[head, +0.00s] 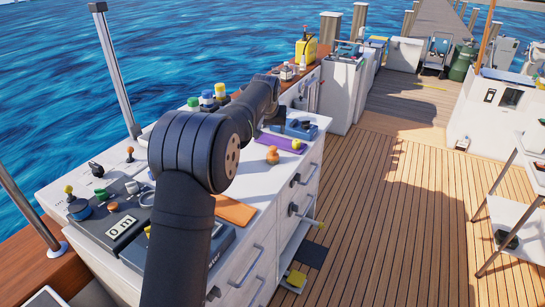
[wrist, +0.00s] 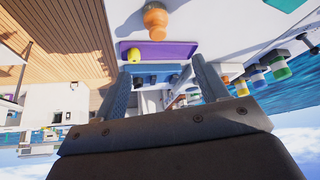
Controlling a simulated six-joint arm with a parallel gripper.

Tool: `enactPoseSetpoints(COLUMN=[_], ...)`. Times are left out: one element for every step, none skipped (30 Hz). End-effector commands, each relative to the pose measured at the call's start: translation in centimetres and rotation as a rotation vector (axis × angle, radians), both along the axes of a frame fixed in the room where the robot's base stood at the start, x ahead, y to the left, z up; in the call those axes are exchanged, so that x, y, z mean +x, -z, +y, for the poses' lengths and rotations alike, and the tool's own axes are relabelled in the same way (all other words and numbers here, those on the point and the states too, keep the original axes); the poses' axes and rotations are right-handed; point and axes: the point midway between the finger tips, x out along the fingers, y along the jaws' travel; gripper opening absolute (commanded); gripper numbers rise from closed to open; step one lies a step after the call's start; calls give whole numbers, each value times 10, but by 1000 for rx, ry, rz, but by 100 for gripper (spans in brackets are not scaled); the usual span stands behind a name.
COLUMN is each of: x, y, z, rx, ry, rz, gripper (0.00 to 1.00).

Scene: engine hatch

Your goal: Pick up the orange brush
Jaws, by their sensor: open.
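A small rounded orange object, which I take to be the orange brush (head: 272,156), stands on the white counter (head: 262,182) in front of a purple mat. It also shows at the top of the wrist view (wrist: 155,20), apart from my gripper. My gripper (wrist: 163,84) shows in the wrist view with its two dark fingers spread apart and nothing held between them. In the head view my arm reaches over the counter and hides most of the gripper.
The purple mat (wrist: 180,49) bears a yellow ball (wrist: 133,54); a blue object (head: 300,129) is beside it. Several coloured-capped jars (head: 206,98) line the water side. An orange flat piece (head: 235,210) lies at the near counter edge. Open drawers (head: 293,235) jut over the deck.

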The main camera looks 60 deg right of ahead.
Motion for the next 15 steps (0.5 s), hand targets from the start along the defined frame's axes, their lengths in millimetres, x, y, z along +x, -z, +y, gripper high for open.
enactPoseSetpoints(x=[-4,-5,-5,-4,-3,-1,0,1,3,4,5,7,8,9,10], y=[1,3,6,10,15,22,27,32,39,45,49,56,61,66,72], z=[-3,-4,-6,-8,-10,-13,-16,-18,-22,-25,-27,-31,-33,-36,-39], rx=[2,3,4,5,6,6,7,6,4,4,4,4,4,4,4], ry=[3,4,4,4,4,4,4,4,3,3,3,3,3,3,3], rz=[-1,-2,-1,-2,-1,-1,-1,-1,0,0,0,0,0,0,0], gripper=[67,67,67,67,67,67,67,67,67,67,67,67,67,67,67])
